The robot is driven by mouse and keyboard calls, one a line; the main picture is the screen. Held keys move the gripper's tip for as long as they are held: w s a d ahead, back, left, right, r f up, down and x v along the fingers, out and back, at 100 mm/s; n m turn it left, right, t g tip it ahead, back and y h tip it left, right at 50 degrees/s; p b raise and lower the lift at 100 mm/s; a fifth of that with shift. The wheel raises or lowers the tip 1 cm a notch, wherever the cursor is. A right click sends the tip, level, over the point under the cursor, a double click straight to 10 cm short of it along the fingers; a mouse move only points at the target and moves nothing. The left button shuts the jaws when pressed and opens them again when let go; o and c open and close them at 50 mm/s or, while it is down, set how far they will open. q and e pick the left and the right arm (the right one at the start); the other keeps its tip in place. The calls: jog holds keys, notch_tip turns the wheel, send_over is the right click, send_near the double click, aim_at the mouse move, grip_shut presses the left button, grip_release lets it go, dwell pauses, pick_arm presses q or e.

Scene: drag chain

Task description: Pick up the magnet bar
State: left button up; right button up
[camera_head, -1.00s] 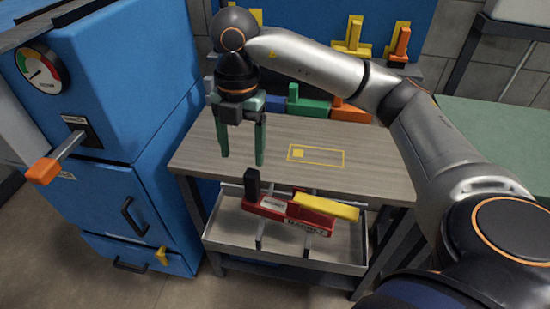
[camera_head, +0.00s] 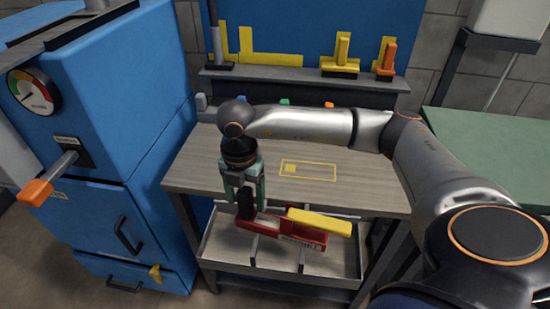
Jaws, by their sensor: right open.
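My left gripper is not in view.
The wooden tabletop (camera_head: 210,178) is bare around a yellow outline (camera_head: 310,171). A blue cabinet (camera_head: 120,150) with a gauge and an orange-tipped lever (camera_head: 38,192) stands close on the left. A shelf (camera_head: 300,77) with yellow and orange tools is behind.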

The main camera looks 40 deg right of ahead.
jog(key=shift+f, duration=0.2)
grip_shut()
dwell(0.5)
dwell(0.8)
